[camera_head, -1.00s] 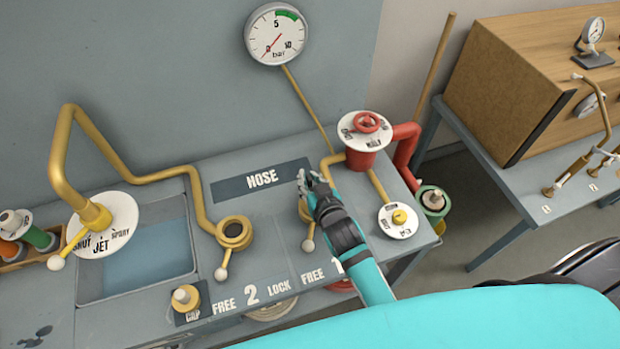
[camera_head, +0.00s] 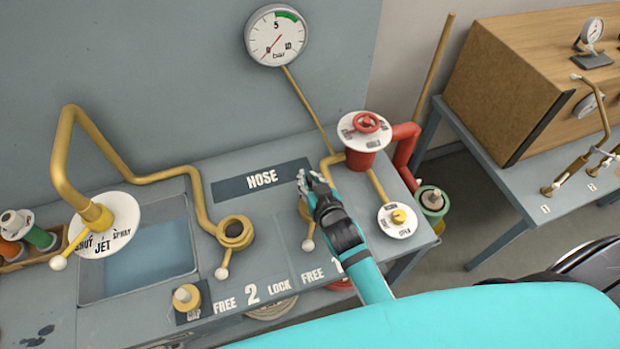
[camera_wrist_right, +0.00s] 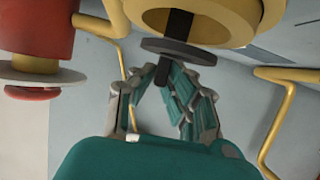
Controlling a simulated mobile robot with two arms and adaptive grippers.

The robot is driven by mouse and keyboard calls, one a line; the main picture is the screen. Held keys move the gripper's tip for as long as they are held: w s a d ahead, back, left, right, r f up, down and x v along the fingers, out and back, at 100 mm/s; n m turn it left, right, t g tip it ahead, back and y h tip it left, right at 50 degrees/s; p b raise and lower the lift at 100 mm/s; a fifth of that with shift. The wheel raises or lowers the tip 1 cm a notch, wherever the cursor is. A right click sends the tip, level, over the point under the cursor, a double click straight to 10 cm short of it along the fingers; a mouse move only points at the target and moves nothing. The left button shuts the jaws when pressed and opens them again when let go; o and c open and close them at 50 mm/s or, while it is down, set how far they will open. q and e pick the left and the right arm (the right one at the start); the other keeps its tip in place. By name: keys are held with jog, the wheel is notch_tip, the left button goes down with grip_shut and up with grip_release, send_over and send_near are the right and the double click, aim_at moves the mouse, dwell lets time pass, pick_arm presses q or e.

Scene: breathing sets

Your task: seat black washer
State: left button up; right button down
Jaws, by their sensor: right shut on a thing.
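My right gripper (camera_head: 313,180) is over the brass coupling (camera_head: 305,212) at position 1, below the HOSE plate, and covers much of it. In the right wrist view the fingers (camera_wrist_right: 163,84) are shut on the dark stem of the black washer (camera_wrist_right: 178,51). The washer's flat disc is at the mouth of the brass coupling (camera_wrist_right: 200,18), with dark stem showing on both sides of the disc. I cannot tell whether the disc touches the coupling. The washer is hidden in the head view. My left gripper is not in view.
A second brass coupling (camera_head: 235,231) stands at position 2, with a brass cap (camera_head: 186,297) near the front edge. A red valve (camera_head: 366,150) and a small white dial (camera_head: 398,221) are right of my gripper. A bent brass pipe (camera_head: 62,150) rises at the left.

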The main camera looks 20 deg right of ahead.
jog(key=shift+f+b, duration=0.7)
jog(key=shift+f, duration=0.5)
jog(key=c, duration=1.3)
grip_release()
jog(key=shift+f, duration=0.15)
jog(key=shift+o, duration=0.2)
jog(key=shift+s, duration=0.15)
